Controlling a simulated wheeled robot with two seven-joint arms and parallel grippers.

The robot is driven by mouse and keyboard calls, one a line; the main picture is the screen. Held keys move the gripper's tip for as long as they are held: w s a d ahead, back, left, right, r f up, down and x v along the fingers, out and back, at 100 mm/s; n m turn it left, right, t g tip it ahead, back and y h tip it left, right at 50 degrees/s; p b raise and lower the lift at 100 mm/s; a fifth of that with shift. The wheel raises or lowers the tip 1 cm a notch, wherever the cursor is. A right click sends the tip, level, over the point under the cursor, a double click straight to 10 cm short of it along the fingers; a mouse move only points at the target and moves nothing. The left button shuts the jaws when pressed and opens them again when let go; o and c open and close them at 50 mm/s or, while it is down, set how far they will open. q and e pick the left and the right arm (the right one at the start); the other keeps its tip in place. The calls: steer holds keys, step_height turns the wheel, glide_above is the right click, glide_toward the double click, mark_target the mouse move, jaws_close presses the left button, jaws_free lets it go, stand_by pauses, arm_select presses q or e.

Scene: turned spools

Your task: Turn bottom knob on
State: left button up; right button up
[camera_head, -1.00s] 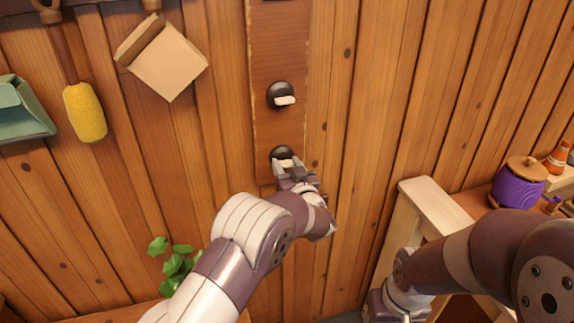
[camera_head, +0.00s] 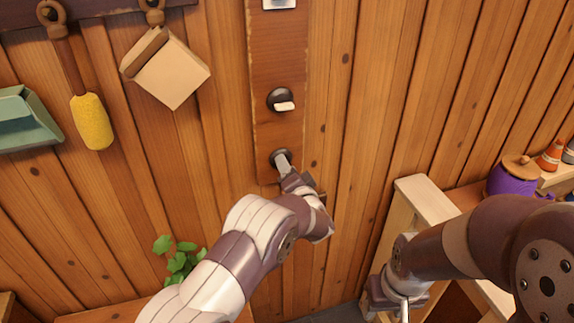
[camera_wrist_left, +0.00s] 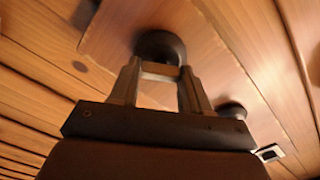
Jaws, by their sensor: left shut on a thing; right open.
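The bottom knob (camera_head: 276,155) is a dark round disc with a pale bar handle, low on a wooden wall board (camera_head: 277,55). My left gripper (camera_head: 283,163) is at it and covers most of it in the head view. In the left wrist view, the fingers of my left gripper (camera_wrist_left: 158,88) are shut on the pale handle of the bottom knob (camera_wrist_left: 160,45). The similar upper knob (camera_head: 281,99) has its pale handle roughly level; it also shows in the wrist view (camera_wrist_left: 232,108). My right gripper (camera_head: 392,305) is low in the head view, away from the board, partly cut off.
A pale wooden frame (camera_head: 427,200) and a shelf with a purple pot (camera_head: 512,178) stand to the right. A plant (camera_head: 180,262) is below left. A yellow brush (camera_head: 91,122), a box (camera_head: 172,76) and a green dustpan (camera_head: 27,120) hang at left.

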arm_select(q)
steer(key=shift+f+m+p, duration=0.1)
steer(key=shift+m+p, duration=0.7)
steer(key=shift+m, duration=2.3)
steer(key=o, duration=1.1)
steer(key=shift+d, duration=0.1)
steer(key=shift+c, duration=0.2)
steer(key=b+v, duration=0.4)
steer(key=v, duration=0.8)
steer(key=shift+s, duration=0.35)
